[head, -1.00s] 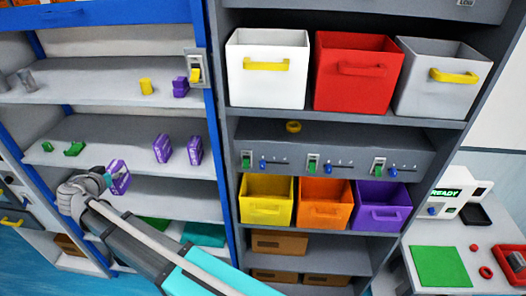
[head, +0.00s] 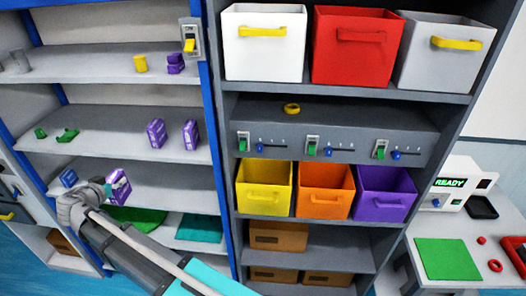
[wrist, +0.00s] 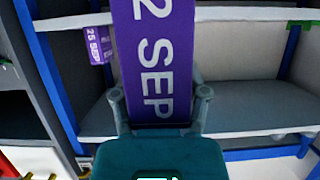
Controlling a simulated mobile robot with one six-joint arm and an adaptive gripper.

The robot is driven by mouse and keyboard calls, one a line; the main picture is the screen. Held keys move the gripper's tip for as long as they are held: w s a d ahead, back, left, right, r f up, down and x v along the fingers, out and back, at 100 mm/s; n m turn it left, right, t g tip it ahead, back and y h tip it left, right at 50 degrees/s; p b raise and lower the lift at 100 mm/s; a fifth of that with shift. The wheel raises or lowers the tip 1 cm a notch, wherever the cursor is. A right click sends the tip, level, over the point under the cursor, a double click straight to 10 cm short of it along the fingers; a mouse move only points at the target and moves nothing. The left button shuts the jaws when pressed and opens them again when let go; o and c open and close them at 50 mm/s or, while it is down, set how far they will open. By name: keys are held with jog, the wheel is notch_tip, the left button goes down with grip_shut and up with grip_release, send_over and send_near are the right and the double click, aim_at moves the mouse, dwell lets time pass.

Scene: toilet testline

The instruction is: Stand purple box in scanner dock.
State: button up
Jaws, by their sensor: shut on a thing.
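My gripper (head: 105,190) is shut on a purple box (head: 120,188) with white lettering, held in front of the lower left shelves. In the wrist view the purple box (wrist: 153,50) stands lengthwise between the fingers (wrist: 160,95), with part of a "SEP" date showing; its far end is out of frame. The scanner (head: 456,186), a white device with a green "READY" display, stands on the table at the far right, well away from my gripper. A dark tray-like part (head: 483,207) lies beside it; I cannot tell if this is the dock.
Two other purple boxes (head: 156,133) (head: 191,134) stand on the left rack's middle shelf. A small blue object (head: 68,178) is just left of my gripper. A rack with colored bins (head: 325,190) stands between. The table holds a green mat (head: 447,259) and a red tray (head: 516,258).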

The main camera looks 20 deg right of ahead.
notch_tip(320, 180, down, 10)
jog(key=b, duration=0.9)
jog(key=shift+f, duration=0.2)
jog(key=shift+s, duration=0.15)
